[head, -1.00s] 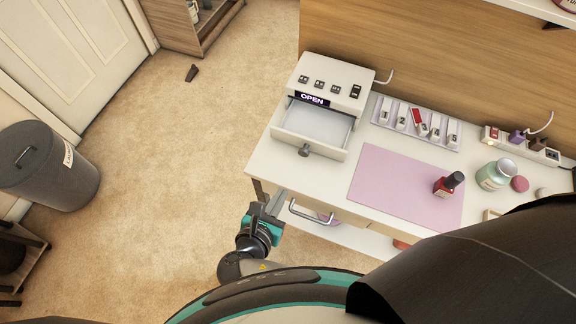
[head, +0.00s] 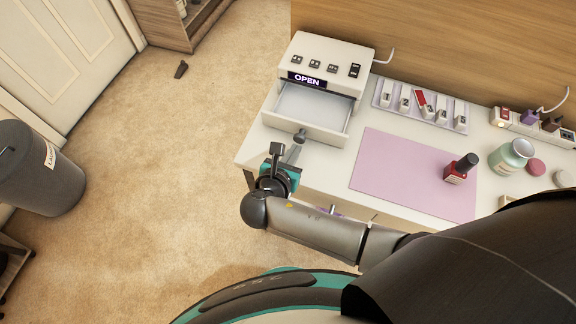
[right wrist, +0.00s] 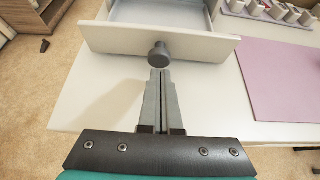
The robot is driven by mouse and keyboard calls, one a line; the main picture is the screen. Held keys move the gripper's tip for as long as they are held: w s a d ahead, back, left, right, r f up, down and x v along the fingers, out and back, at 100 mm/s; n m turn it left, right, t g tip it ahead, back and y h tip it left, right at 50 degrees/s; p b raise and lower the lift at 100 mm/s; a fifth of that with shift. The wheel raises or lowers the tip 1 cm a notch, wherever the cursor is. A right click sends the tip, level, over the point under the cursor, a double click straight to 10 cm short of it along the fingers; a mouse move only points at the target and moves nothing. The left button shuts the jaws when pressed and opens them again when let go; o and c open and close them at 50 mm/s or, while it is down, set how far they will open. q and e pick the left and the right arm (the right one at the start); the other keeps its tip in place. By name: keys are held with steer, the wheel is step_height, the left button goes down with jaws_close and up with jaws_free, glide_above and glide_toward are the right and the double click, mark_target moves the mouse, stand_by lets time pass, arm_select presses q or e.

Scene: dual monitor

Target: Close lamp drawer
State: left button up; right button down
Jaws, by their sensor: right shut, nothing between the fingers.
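The lamp drawer (head: 309,108) is a white, empty drawer in the small white lamp unit (head: 330,58) on the desk. It is pulled out, and the unit's display reads OPEN. A round grey knob sits on its front; the drawer front (right wrist: 198,45) and knob (right wrist: 159,56) also show in the right wrist view. My right gripper (head: 294,152) is just in front of the knob. In the right wrist view its shut, empty fingers (right wrist: 159,76) point at the knob, at or very near it; I cannot tell whether they touch. My left gripper is not in view.
The white desk (head: 266,146) holds a pink mat (head: 410,172) with a red polish bottle (head: 459,168). A tray of small items (head: 420,104) stands right of the unit. A green jar (head: 510,155) is farther right. Open carpet lies left of the desk.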

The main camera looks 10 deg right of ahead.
mark_target(309, 121)
steer(key=shift+w+d, duration=0.25)
steer(key=shift+w, duration=0.2)
steer(key=shift+w+d+r, duration=0.1)
steer(key=shift+w+d, duration=0.05)
steer(key=shift+w, duration=0.05)
steer(key=w+d, duration=0.2)
steer(key=w+d+p, duration=0.1)
steer(key=w+d, duration=0.1)
steer(key=w, duration=0.1)
steer(key=w+d, duration=0.1)
steer(key=w, duration=0.2)
steer(key=shift+w+d, duration=0.25)
steer(key=shift+d, duration=0.15)
steer(key=shift+w+d+r, duration=0.1)
steer(key=shift+w+d, duration=0.1)
steer(key=shift+w, duration=0.05)
